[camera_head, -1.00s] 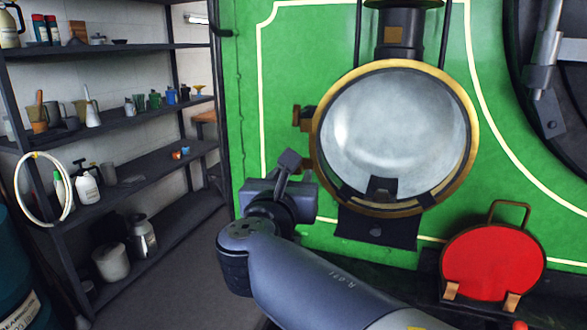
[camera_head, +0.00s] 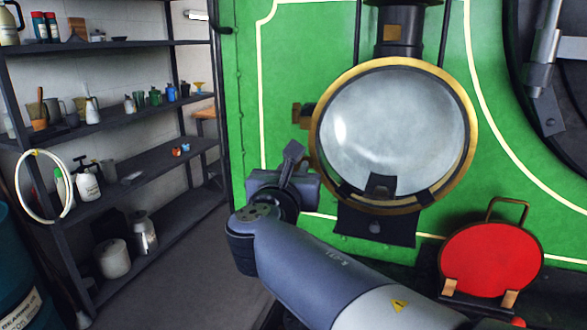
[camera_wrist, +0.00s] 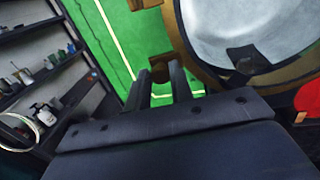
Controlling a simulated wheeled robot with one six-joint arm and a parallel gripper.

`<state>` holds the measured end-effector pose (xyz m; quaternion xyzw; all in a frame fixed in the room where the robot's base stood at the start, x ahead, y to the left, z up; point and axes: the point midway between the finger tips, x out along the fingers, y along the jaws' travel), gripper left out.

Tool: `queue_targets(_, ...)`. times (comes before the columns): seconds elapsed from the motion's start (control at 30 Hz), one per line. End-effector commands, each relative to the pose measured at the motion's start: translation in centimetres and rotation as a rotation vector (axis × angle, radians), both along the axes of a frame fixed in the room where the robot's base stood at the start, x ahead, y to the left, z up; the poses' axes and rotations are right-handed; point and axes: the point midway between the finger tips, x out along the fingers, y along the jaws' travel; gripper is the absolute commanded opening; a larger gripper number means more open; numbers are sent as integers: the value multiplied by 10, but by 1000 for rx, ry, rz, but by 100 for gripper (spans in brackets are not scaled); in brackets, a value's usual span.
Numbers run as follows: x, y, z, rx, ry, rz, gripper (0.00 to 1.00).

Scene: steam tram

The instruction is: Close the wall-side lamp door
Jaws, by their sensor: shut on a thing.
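The lamp (camera_head: 395,135) on the green front has a round glass door with a brass rim (camera_head: 473,115); whether the door is slightly ajar or flush is hard to tell. My gripper (camera_head: 296,152) is at the lower left of the rim. In the wrist view my two fingers (camera_wrist: 160,72) point forward, close together, with a small brown-brass fitting (camera_wrist: 161,62) at their tips. They are shut on this fitting beside the door's left edge; the fingers partly hide it. A second brass fitting (camera_head: 302,115) shows higher up at the lamp's left side.
A red disc (camera_head: 491,261) with a handle stands right of and below the lamp. A dark shelf rack (camera_head: 115,128) with cans and bottles lines the left wall. Bare floor (camera_head: 190,270) lies between the rack and my arm.

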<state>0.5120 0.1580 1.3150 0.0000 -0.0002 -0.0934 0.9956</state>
Motion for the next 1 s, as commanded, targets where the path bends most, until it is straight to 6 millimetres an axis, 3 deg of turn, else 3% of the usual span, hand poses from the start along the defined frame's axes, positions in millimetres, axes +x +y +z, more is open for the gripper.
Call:
queue_targets(0.47, 4, 0, 0, -1, 1, -9, 0)
queue_targets(0.8, 45, 2, 2, -1, 3, -129, 0)
queue_targets(1.0, 59, 0, 1, 0, 1, -172, 0)
